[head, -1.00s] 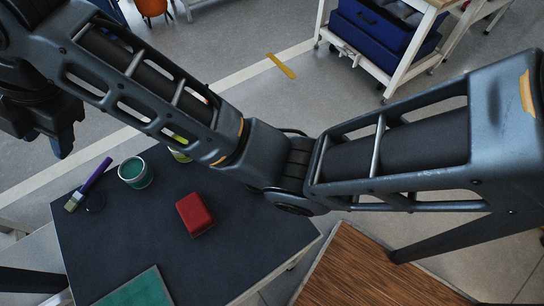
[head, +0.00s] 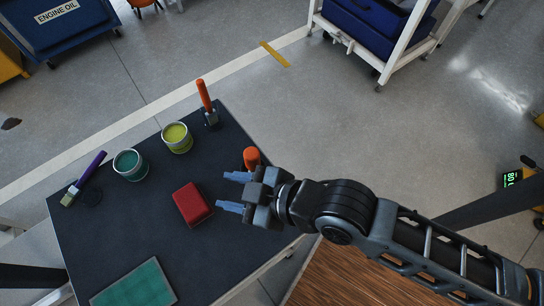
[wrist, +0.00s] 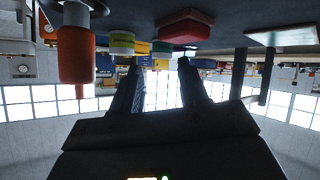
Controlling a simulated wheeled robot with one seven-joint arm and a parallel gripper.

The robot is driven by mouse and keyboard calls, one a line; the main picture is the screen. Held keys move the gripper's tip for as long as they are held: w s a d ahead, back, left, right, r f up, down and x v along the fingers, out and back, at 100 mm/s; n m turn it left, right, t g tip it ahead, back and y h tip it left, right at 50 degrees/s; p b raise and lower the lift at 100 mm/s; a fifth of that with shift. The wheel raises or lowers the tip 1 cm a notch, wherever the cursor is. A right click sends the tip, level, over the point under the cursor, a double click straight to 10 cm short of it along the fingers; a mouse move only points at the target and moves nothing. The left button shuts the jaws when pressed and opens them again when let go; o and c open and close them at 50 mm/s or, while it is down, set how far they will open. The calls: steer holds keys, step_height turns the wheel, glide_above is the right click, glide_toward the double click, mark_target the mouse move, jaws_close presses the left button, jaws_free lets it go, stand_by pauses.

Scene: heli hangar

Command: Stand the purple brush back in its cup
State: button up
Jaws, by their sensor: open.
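The purple brush (head: 90,168) is at the left end of the dark table, its pale bristle end toward the lower left. It looks tilted or lying; I cannot tell which. A dark round patch or disc (head: 91,197) is beside it. A teal cup (head: 130,165) and a yellow-green cup (head: 177,137) stand to its right; I cannot tell which is the brush's own. My gripper (head: 234,192) is open and empty at the table's right side, its fingers pointing left, well apart from the brush. In the wrist view my gripper (wrist: 158,62) has nothing between its fingers.
A red block (head: 192,204) lies between my gripper and the brush. An orange-handled brush (head: 204,95) is at the far corner, and an orange object (head: 251,157) is close beside my gripper. A green mat (head: 135,286) lies at the near edge. A blue cart (head: 60,28) stands behind.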

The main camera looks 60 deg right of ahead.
steer(key=s+d+r+m+t+h, duration=0.1)
steer(key=s+d+r, duration=0.3)
steer(key=s, duration=0.4)
steer(key=s+d+r+m+t+h, duration=0.1)
steer(key=s+d+r+m+t, duration=0.1)
steer(key=s+r, duration=0.4)
steer(key=s+d+m, duration=0.1)
steer(key=s+m, duration=0.1)
steer(key=s, duration=0.1)
steer(key=shift+d+r+h, duration=0.25)
steer(key=shift+d+h, duration=0.05)
steer(key=shift+d, duration=0.1)
steer(key=shift+o, duration=0.5)
steer(key=shift+s, duration=0.1)
steer(key=shift+c, duration=0.6)
